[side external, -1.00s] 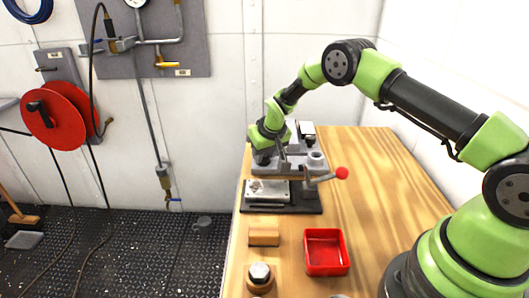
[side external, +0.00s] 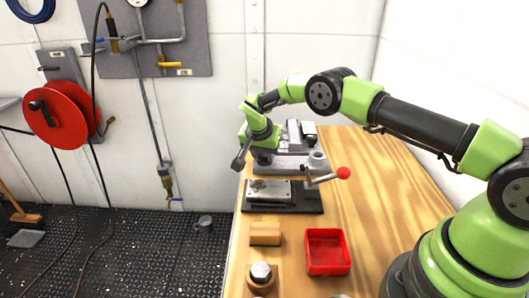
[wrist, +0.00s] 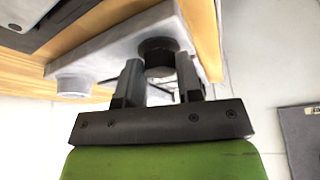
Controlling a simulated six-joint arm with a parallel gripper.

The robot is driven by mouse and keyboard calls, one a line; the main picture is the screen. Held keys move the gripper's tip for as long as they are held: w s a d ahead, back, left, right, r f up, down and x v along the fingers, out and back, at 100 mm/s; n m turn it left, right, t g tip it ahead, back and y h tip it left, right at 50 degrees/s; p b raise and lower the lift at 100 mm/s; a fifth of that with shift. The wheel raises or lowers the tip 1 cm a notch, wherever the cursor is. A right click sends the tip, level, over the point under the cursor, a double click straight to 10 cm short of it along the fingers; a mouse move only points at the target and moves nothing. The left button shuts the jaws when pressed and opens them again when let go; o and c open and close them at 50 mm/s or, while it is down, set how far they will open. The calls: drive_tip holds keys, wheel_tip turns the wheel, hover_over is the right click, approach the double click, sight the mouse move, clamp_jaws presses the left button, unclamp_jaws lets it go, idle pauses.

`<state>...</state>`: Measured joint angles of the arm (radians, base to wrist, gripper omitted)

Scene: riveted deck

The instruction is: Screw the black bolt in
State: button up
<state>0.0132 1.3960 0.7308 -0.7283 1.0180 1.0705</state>
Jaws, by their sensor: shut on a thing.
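The black bolt (wrist: 158,50) has a hex head and stands at one end of a grey metal block (wrist: 110,55) in the wrist view. My gripper (wrist: 159,66) is shut on the bolt head, one finger on each side. In the side view my gripper (side external: 263,157) points down at the left end of the grey block (side external: 290,168). The bolt is hidden there behind the gripper. How deep the bolt sits in the block cannot be told.
A dark-based fixture with a light plate (side external: 270,190) and a red-knobbed lever (side external: 343,173) lies in front of the block. Nearer are a wooden block (side external: 265,234), a red tray (side external: 328,270) and a hex-topped piece (side external: 261,272). The table's right side is clear.

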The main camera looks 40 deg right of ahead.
drive_tip(key=shift+a+r+m+g, duration=0.1)
drive_tip(key=shift+m+g, duration=0.3)
drive_tip(key=shift+m, duration=0.9)
drive_tip(key=o, duration=0.9)
drive_tip(key=shift+o, duration=0.2)
drive_tip(key=shift+r, duration=0.1)
drive_tip(key=v, duration=0.9)
drive_tip(key=shift+a+r, duration=0.25)
